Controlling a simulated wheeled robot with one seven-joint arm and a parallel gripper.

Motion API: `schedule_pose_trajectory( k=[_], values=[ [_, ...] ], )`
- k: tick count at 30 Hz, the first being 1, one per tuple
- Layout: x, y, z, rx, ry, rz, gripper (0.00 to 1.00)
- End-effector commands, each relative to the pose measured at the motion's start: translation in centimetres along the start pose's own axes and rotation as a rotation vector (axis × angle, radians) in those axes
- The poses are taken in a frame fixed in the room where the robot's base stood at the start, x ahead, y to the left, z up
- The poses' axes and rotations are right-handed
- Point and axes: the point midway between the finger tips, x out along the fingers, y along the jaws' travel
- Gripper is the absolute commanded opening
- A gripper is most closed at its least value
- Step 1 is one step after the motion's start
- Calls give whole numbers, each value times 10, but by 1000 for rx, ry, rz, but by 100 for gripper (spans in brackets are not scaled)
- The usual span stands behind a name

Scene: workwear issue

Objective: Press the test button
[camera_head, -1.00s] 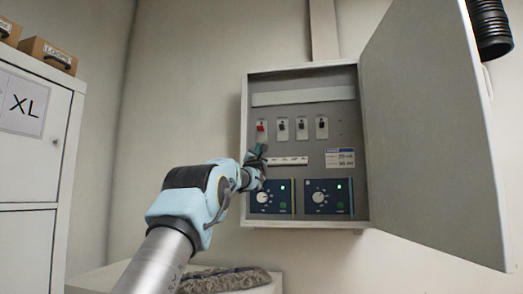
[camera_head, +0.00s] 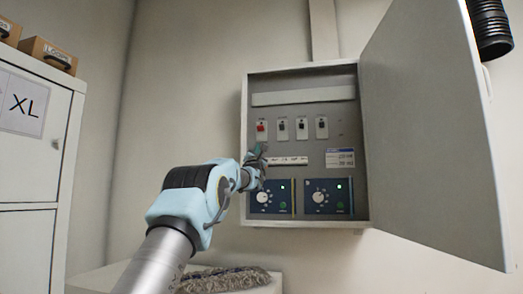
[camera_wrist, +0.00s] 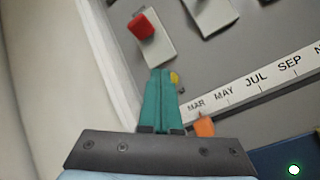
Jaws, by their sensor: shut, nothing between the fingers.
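The open grey electrical cabinet (camera_head: 300,150) hangs on the wall. My gripper (camera_head: 260,150) is shut and empty at the cabinet's left side, just below the red switch (camera_head: 261,127). In the wrist view, the teal fingers (camera_wrist: 163,75) are together, pointing at the panel below the red switch (camera_wrist: 144,25). A small yellow piece (camera_wrist: 175,78) shows at the right of the fingertips, partly hidden by them. It may be the test button; I see no label on it. I cannot tell whether the fingertips touch it or the panel.
A month strip (camera_wrist: 256,86) with an orange marker (camera_wrist: 204,126) lies right of the fingers. Two blue timer units (camera_head: 328,197) with dials and green lights sit below. The open door (camera_head: 435,130) stands at the right. A grey mop head (camera_head: 225,279) lies low in front.

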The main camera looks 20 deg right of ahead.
Motion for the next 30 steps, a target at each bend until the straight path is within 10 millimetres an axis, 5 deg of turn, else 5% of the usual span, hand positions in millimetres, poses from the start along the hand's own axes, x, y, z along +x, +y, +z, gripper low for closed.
schedule_pose_trajectory(
  k=[30],
  values=[
    [8, -4, -4, 0, 0, 0, 0]
  ],
)
